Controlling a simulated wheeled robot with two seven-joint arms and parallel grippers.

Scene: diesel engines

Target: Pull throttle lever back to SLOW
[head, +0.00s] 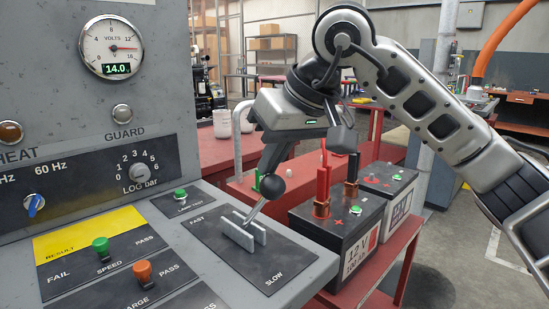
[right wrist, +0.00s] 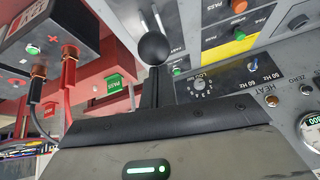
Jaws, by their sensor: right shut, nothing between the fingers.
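The throttle lever has a black ball knob (head: 271,186) on a thin metal rod, rising from between two light rails on a dark plate (head: 285,262) marked FAST at its upper left and SLOW at its lower right. The rod leans up and to the right in the head view. My right gripper (head: 268,169) is shut and empty, with its fingertips right by the knob. In the right wrist view the knob (right wrist: 153,48) shows at the tip of the dark fingers (right wrist: 158,88); whether they touch cannot be told. My left gripper is not in view.
The grey console holds a volt gauge (head: 112,47), a green knob (head: 101,244) and an orange knob (head: 142,270). Batteries (head: 338,235) with red and black clamps stand on a red bench right of the lever, close under my right arm.

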